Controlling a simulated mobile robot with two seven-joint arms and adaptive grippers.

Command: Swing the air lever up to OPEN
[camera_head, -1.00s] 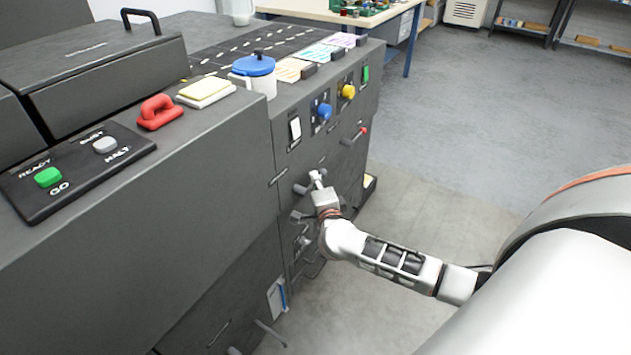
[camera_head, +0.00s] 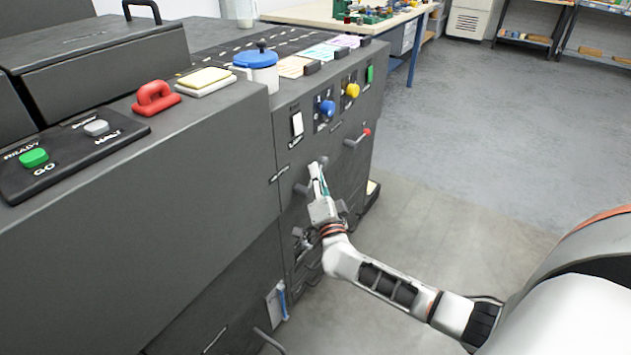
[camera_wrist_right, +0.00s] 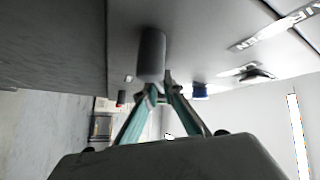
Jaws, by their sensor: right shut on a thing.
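The air lever appears to be the dark grey handle (camera_head: 323,161) on the front panel of the dark machine, at the tips of my right gripper. My right gripper (camera_head: 317,172) points up along the panel with its fingers close together. In the right wrist view, the fingertips (camera_wrist_right: 158,88) meet at the lower end of a dark rounded handle (camera_wrist_right: 152,52), shut on it. The fingers hide part of the lever, and its pivot is unclear. My left gripper is not in view.
A red-tipped lever (camera_head: 366,132), a blue knob (camera_head: 326,108), a yellow knob (camera_head: 352,90) and a white switch (camera_head: 297,124) are on the same panel. Another dark stub (camera_head: 301,190) juts out close left of my gripper. The floor (camera_head: 470,150) to the right is clear.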

